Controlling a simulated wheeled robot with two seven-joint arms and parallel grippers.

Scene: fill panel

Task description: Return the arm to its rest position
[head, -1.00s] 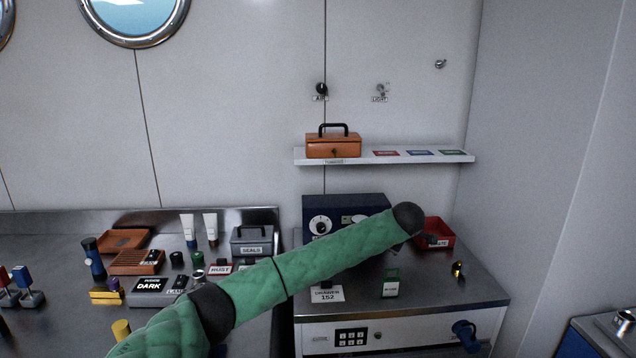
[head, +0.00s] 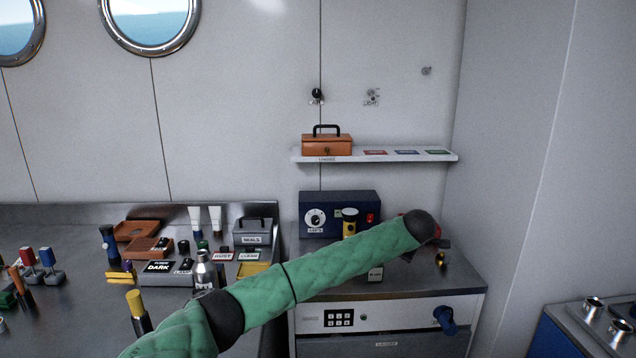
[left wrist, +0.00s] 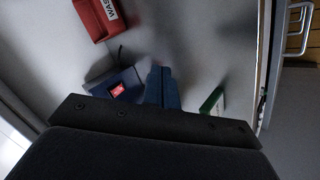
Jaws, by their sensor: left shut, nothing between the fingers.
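My left arm, in a green padded sleeve (head: 350,262), reaches from the lower left across the counter in the head view. Its dark wrist end (head: 422,226) is above the right part of the counter. My left gripper (left wrist: 162,74) shows in the left wrist view as narrow blue-grey fingers, shut with nothing between them. In the head view the fingers are hidden behind the wrist. My right gripper is in neither view.
A blue control box (head: 330,205) stands behind the forearm, with a yellow-and-dark cylinder (head: 350,224) at its front. A red waste bin (left wrist: 92,22) is near the gripper. A shelf (head: 440,156) holds an orange toolbox (head: 327,146). Bottles and tools crowd the left counter.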

